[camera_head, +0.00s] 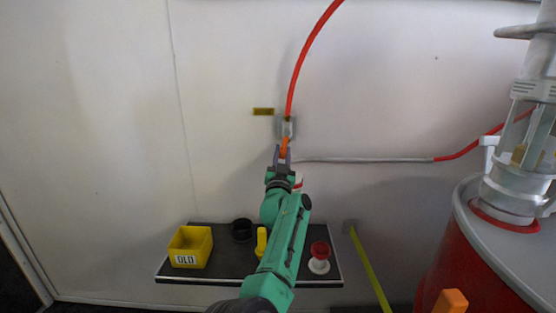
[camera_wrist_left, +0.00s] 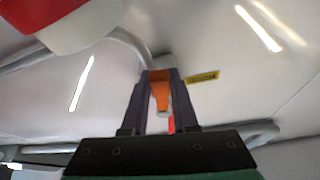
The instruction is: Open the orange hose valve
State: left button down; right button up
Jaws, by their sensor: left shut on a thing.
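The orange hose valve handle (camera_head: 284,146) hangs below a grey fitting (camera_head: 287,126) on the white wall, with a red hose (camera_head: 297,72) rising from the fitting. My left gripper (camera_head: 283,158) reaches up to the handle from below and is shut on it. In the left wrist view the orange handle (camera_wrist_left: 159,92) sits between the two dark fingers of the left gripper (camera_wrist_left: 159,88). The fingers hide part of the handle's sides. My right gripper is not in view.
A shelf (camera_head: 222,278) below holds a yellow box (camera_head: 190,246), a black ring (camera_head: 242,230), a yellow object (camera_head: 261,241) and a red-and-white piece (camera_head: 319,258). A grey pipe (camera_head: 360,160) runs right along the wall. A large red tank (camera_head: 470,260) stands at right.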

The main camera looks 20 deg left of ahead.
pick_arm(q)
jog(key=shift+w+d+f+n+y, duration=0.1)
jog(key=shift+d+n+y, duration=0.2)
jog(key=shift+n, duration=0.35)
jog(key=shift+w+d+f+n+y, duration=0.1)
jog(key=shift+d+n+y, duration=0.2)
jog(key=shift+n, duration=0.35)
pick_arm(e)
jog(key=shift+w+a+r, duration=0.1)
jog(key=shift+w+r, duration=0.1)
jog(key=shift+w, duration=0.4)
pick_arm(q)
jog(key=c, duration=0.7)
grip_release()
jog(key=shift+a, duration=0.1)
jog(key=shift+r, duration=0.1)
